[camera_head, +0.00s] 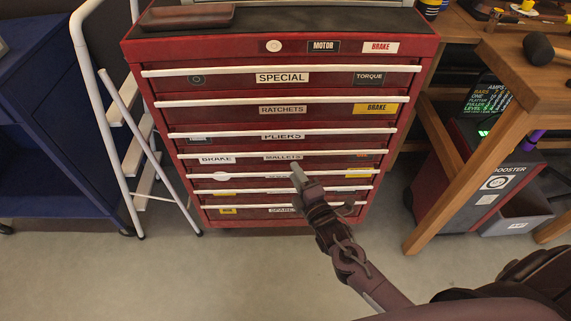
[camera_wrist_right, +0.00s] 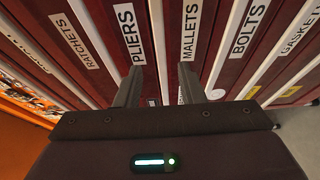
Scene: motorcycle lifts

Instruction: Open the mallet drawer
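The red tool cabinet (camera_head: 130,50) has several drawers with white bar handles. The mallet drawer carries a "MALLETS" label (camera_head: 283,156) and looks shut, flush with the others. Its white handle bar (camera_head: 235,154) runs along its top edge. My right gripper (camera_head: 297,170) is in front of the cabinet, just below that label. In the right wrist view my right gripper (camera_wrist_right: 158,82) is open. The mallet handle bar (camera_wrist_right: 157,40) passes between its fingers, with "PLIERS" on one side and "MALLETS" (camera_wrist_right: 190,35) on the other. I cannot tell whether they touch. My left gripper is out of view.
A white stepladder (camera_head: 90,80) and a blue cart (camera_head: 60,110) stand left of the cabinet. A wooden workbench (camera_head: 520,75) with tools stands at right, a grey bin (camera_head: 516,222) beneath it. The floor (camera_head: 150,270) before the cabinet is clear.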

